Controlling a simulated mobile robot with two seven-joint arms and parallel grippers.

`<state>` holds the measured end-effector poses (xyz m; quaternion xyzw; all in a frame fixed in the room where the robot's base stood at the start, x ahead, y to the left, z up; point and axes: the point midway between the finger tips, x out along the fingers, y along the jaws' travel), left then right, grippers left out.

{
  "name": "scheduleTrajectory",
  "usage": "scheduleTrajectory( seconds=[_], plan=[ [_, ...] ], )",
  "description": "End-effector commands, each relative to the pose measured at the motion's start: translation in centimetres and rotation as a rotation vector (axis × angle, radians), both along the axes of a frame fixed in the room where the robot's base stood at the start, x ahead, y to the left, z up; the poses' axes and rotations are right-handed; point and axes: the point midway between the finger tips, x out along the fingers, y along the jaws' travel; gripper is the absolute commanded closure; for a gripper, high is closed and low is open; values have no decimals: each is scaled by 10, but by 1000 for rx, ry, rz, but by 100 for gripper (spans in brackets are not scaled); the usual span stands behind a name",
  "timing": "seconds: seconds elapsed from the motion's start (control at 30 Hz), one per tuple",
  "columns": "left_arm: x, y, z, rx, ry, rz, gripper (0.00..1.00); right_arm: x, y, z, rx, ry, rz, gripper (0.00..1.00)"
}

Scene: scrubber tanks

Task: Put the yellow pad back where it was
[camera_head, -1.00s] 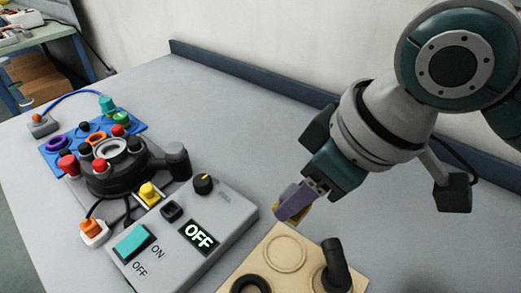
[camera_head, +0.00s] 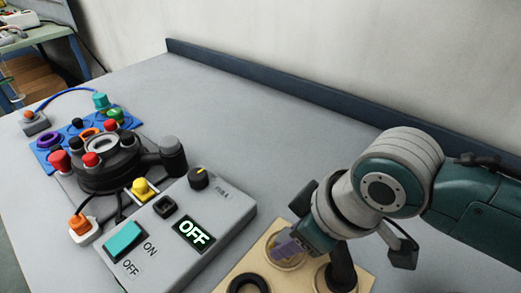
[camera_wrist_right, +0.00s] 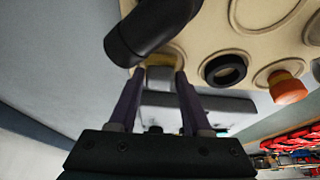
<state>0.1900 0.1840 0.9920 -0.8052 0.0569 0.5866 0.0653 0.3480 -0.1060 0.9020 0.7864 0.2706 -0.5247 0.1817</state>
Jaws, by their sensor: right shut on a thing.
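The yellow pad (camera_wrist_right: 163,60) shows in the right wrist view as a yellow edge with a grey part, between the purple fingers of my right gripper (camera_wrist_right: 160,74). The gripper is shut on it. In the head view my right gripper (camera_head: 284,252) is low over the round outlined spot of the light wooden board (camera_head: 258,262), and its fingers hide the pad there. The pad is at or just above the board; I cannot tell whether it touches. The board also shows in the wrist view (camera_wrist_right: 215,42). My left gripper is not in view.
A bent black post (camera_head: 342,264) stands on the board close beside my right gripper. A black ring (camera_head: 247,284) lies at the board's front. A grey control box (camera_head: 185,232) reading OFF stands to the left. A black turret device (camera_head: 105,170) is further left. The table behind is clear.

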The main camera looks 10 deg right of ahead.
Motion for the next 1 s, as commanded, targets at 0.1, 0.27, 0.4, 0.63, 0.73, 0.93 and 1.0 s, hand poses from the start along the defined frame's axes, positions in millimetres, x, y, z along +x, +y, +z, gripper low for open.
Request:
scheduleTrajectory(
  seconds=[0.1, 0.27, 0.4, 0.63, 0.73, 0.93, 1.0],
  plan=[
    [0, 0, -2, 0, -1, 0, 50, 0, 0, -4, 0, 0, -1, 96],
    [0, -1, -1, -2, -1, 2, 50, 0, 0, -3, 0, 0, 0, 36],
    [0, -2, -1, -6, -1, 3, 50, 0, 0, -3, 0, 0, -1, 22],
    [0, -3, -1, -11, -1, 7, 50, 0, 0, -2, 0, 0, -1, 22],
    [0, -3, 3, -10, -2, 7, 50, 0, -1, 5, 0, -1, 0, 22],
    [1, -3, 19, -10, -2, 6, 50, -11, -10, 40, -1, -3, 0, 22],
    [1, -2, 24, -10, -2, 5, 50, -16, -13, 55, -1, -3, 0, 22]
  ],
)
